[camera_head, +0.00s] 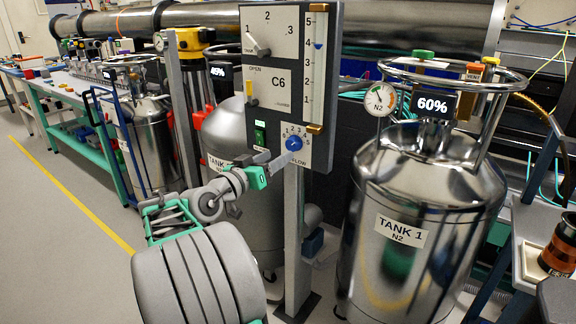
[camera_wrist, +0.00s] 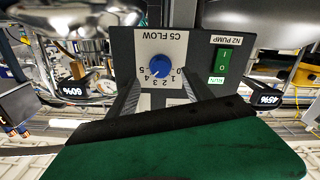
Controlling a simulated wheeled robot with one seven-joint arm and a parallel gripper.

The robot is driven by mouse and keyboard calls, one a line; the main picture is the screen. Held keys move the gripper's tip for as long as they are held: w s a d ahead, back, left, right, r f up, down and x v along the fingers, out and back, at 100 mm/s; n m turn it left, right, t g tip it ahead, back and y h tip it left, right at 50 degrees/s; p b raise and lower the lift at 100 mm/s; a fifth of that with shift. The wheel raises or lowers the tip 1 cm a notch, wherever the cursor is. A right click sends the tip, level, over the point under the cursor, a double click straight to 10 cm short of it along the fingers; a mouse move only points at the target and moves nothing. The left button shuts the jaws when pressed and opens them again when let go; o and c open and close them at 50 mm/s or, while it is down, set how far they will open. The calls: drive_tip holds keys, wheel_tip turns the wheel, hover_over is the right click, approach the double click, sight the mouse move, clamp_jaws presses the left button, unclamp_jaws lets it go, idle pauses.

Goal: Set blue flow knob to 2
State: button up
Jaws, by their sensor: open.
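The blue flow knob (camera_head: 294,143) sits on a white dial plate at the bottom of the grey control panel. It also shows upside down in the wrist view (camera_wrist: 160,66), under the label C5 FLOW. Its small white mark seems to lie toward the 3 to 4 side of the scale; the exact number is hard to read. My gripper (camera_head: 272,161) is open, just in front of and slightly below left of the knob. In the wrist view its two grey fingers (camera_wrist: 160,96) stand apart on the dial's number side. I see no clear contact with the knob.
A green N2 PUMP switch (camera_head: 260,134) sits left of the dial. Above are a C6 lever (camera_head: 251,92), a tank selector (camera_head: 257,46) and a slider scale (camera_head: 318,46). Steel TANK 1 (camera_head: 385,270) stands close on the right. Open floor (camera_head: 50,240) lies left.

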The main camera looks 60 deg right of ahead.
sight(291, 147)
drive_tip(key=d, duration=0.4)
drive_tip(key=s+d, duration=0.1)
drive_tip(key=d, duration=0.1)
drive_tip(key=shift+d+r, duration=0.1)
drive_tip(key=shift+d, duration=0.25)
clamp_jaws()
